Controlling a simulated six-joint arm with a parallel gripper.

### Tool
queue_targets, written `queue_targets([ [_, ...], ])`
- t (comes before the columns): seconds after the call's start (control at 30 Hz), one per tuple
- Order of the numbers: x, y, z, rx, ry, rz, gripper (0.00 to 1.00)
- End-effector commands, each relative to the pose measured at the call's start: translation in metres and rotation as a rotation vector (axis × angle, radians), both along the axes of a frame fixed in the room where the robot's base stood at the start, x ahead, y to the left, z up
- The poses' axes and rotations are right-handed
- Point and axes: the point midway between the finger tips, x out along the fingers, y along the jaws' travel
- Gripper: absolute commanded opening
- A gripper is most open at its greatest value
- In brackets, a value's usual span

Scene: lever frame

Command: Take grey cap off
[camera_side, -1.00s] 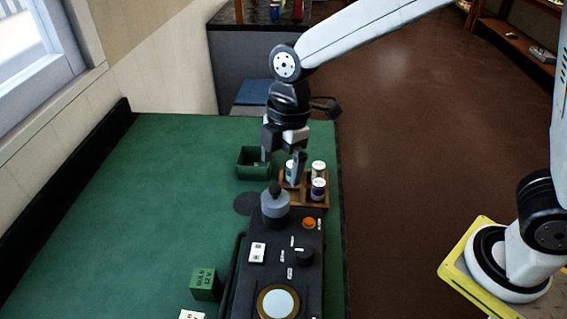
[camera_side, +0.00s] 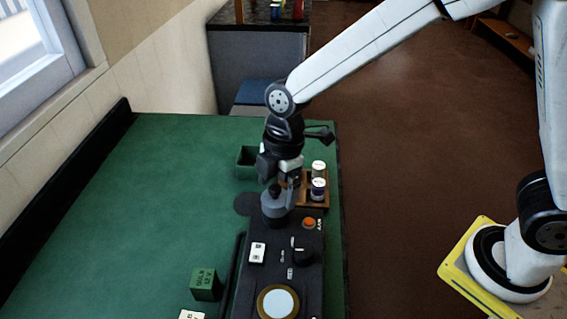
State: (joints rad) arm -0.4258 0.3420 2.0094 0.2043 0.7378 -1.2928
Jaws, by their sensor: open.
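The grey cap (camera_side: 275,204) is a grey cylinder with a dark knob (camera_side: 275,190) on top. It sits at the far end of the black panel box (camera_side: 265,235). My gripper (camera_side: 277,186) is open, pointing down, with its fingers close to the knob and upper part of the cap. One finger is to the right of the knob; the other is hard to make out against the dark parts. I cannot tell whether the fingers touch the cap.
The panel carries an orange button (camera_side: 309,223), a black dial (camera_side: 303,256) and a round pale disc (camera_side: 278,302). A wooden rack (camera_side: 312,203) with small jars and a green bin (camera_side: 245,160) stand behind. A green block (camera_side: 205,284) lies left; the left of the green table is clear.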

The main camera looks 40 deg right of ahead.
Motion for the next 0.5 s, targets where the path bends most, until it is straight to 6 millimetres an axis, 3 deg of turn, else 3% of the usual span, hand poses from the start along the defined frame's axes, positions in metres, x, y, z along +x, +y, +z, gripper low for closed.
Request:
queue_targets([
  [0.2,0.0,0.003,-0.021,-0.002,0.001,0.0,1.0],
  [0.5,0.0,0.003,-0.024,-0.002,0.0,0.0,1.0],
])
